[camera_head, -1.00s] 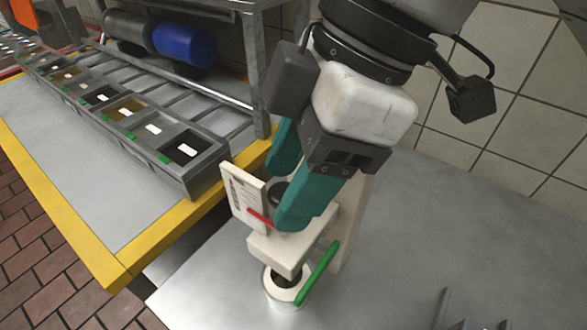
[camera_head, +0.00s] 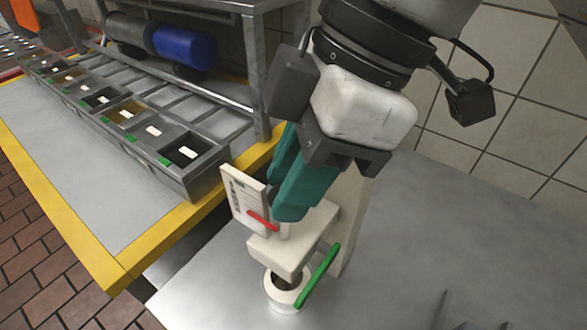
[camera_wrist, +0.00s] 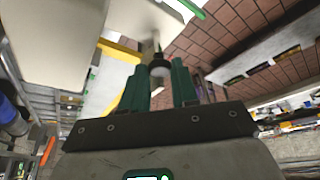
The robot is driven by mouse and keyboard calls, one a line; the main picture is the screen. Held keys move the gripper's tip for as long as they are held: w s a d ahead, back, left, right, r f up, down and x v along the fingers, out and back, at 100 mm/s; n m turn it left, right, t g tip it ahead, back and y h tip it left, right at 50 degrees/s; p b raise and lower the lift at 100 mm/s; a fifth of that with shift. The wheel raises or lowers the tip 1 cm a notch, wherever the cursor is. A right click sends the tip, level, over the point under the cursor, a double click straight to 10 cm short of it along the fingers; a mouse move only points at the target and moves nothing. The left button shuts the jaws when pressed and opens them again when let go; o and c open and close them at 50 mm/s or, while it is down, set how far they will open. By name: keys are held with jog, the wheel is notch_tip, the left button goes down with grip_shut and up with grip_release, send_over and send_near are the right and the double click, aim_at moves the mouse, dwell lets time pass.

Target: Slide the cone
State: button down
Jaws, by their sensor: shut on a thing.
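My gripper (camera_head: 283,197) has teal fingers and reaches down to the top of a small cream dispenser-like machine (camera_head: 282,252). The machine has a red lever (camera_head: 263,220), a green handle (camera_head: 319,275) and a white printed card (camera_head: 243,205). A round white cup-like part (camera_head: 286,296) is below.
A grey counter with a yellow edge (camera_head: 112,275) stands at left, bearing a row of metal bins (camera_head: 203,178). A shelf post (camera_head: 261,90) rises close to my gripper, with a blue cylinder (camera_head: 185,46) behind. The steel table (camera_head: 400,240) is mostly clear at right.

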jog(key=shift+r, duration=0.1)
notch_tip(320, 180, up, 3)
jog(key=p, duration=0.3)
jog(key=c, duration=1.3)
grip_release()
jog(key=o, duration=0.5)
jog(key=shift+c, duration=0.2)
jog(key=p+v, duration=0.1)
jog(key=v, duration=0.9)
jog(key=shift+r, duration=0.3)
jog(key=shift+d, duration=0.15)
